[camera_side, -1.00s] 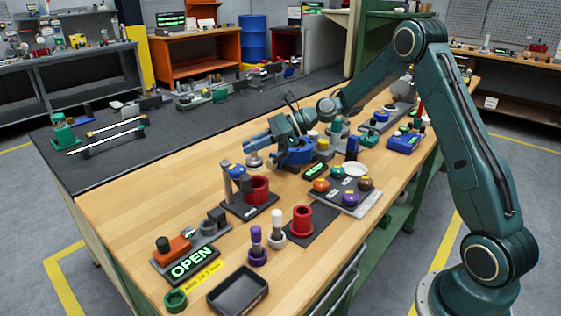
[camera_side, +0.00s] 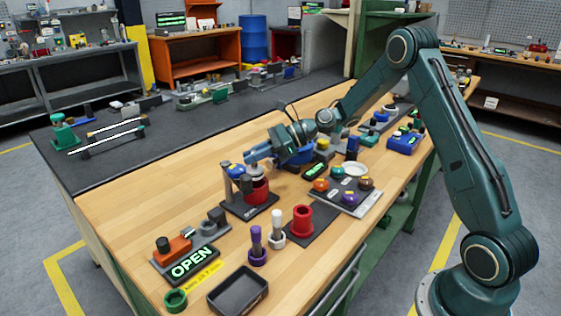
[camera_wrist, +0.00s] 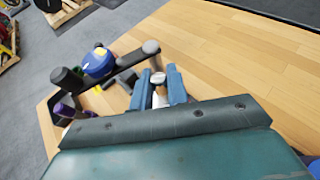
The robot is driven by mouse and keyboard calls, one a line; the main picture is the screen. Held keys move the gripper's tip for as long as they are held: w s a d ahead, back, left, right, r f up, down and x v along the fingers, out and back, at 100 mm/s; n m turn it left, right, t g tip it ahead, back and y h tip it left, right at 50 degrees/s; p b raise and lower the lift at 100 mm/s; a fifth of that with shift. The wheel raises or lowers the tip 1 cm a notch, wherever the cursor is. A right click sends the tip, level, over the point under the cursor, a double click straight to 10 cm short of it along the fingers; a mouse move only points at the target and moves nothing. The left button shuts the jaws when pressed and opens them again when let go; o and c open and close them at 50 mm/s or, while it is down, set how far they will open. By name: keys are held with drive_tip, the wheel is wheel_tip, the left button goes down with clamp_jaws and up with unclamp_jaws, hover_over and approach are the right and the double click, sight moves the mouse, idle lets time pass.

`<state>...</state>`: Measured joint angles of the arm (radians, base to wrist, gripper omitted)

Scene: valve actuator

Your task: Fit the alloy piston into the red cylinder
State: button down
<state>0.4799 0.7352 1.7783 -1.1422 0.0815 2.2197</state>
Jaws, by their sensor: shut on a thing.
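My gripper (camera_side: 256,161) is shut on the alloy piston (camera_side: 257,170), a small pale metal part. The piston's light top also shows between the blue fingers in the wrist view (camera_wrist: 158,78). The piston is directly above the red cylinder (camera_side: 257,191), at its mouth; I cannot tell whether its lower end is inside. This cylinder stands on a dark fixture base (camera_side: 236,208) beside grey posts with a blue part (camera_side: 237,169) on top. In the wrist view the fixture's arm and blue part (camera_wrist: 98,62) are left of the fingers, and the red cylinder is hidden.
A second red cylinder (camera_side: 302,221) stands on a dark mat. Purple and white capped parts (camera_side: 257,246), a black tray (camera_side: 238,291) and a block with an OPEN sign (camera_side: 193,264) are nearer the front. Bare wood lies left of the fixture.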

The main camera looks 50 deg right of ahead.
sight(255, 168)
drive_tip(key=shift+f, duration=1.35)
drive_tip(key=shift+f, duration=0.7)
idle(3.0)
drive_tip(key=shift+r, duration=0.3)
idle(0.6)
drive_tip(key=shift+a+f, duration=0.1)
drive_tip(key=shift+f, duration=0.2)
idle(1.3)
drive_tip(key=shift+r, duration=0.25)
